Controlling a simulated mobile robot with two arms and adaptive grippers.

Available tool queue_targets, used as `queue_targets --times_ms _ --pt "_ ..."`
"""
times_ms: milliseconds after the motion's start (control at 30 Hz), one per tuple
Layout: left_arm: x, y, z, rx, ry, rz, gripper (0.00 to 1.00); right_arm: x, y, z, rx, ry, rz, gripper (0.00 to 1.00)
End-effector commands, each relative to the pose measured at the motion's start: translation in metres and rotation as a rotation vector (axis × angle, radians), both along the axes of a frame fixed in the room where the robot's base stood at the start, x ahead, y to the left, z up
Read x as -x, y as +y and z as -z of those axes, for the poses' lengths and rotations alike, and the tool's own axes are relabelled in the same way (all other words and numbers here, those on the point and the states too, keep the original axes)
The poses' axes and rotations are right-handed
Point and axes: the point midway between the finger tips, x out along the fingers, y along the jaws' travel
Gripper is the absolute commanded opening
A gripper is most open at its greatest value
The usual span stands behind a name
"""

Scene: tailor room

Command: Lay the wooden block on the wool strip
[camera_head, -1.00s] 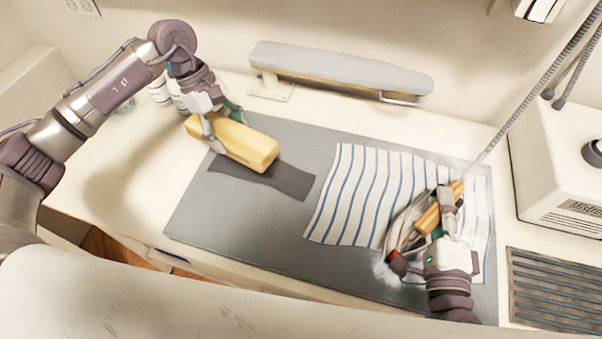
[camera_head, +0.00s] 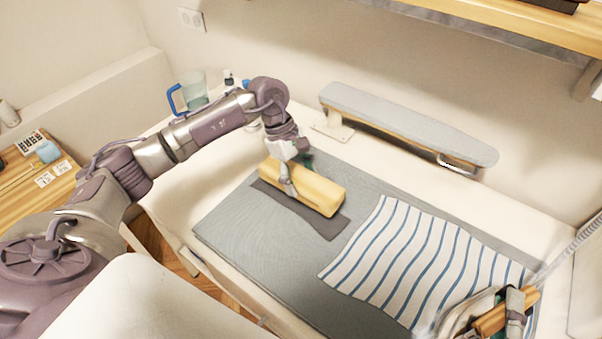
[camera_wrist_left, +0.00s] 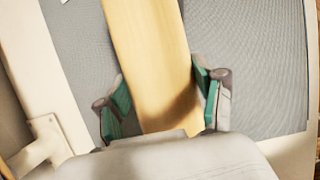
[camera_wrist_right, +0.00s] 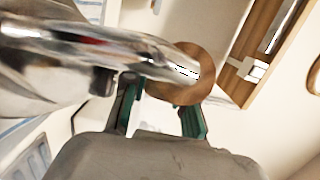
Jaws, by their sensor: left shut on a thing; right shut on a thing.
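The wooden block (camera_head: 313,187), long and pale yellow, is over the dark grey wool strip (camera_head: 320,222). The strip lies flat on the grey mat, and its near edge and right end show beside the block. I cannot tell whether the block touches the strip. My left gripper (camera_head: 288,179) is shut on the block near its left end. In the left wrist view the block (camera_wrist_left: 150,50) runs between both fingers. My right gripper (camera_head: 512,312) is shut on the wooden handle of the iron (camera_head: 490,320), at the lower right, partly cut off.
A striped cloth (camera_head: 425,262) lies on the grey mat (camera_head: 250,240) right of the strip. A padded sleeve board (camera_head: 405,122) stands behind. A jug (camera_head: 193,90) is at the back left. The mat's left part is clear.

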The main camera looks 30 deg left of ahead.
Motion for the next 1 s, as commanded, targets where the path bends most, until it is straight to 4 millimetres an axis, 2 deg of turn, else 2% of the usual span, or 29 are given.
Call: queue_targets --times_ms 33,333,667,1000 --pt "0.0 0.0 0.004 0.001 -0.001 0.0 0.11 -0.001 0.0 -0.003 0.0 -0.013 0.0 0.0" --pt "0.0 -0.001 0.043 0.002 0.0 0.0 0.11 -0.001 0.0 0.014 0.0 -0.013 0.0 0.0" --pt "0.0 0.0 0.045 0.001 -0.002 0.001 0.11 -0.001 0.0 0.014 0.0 -0.013 0.0 0.0" --pt "0.0 0.0 0.053 0.0 0.001 0.001 0.11 -0.001 0.0 0.022 0.001 -0.013 0.0 0.0"
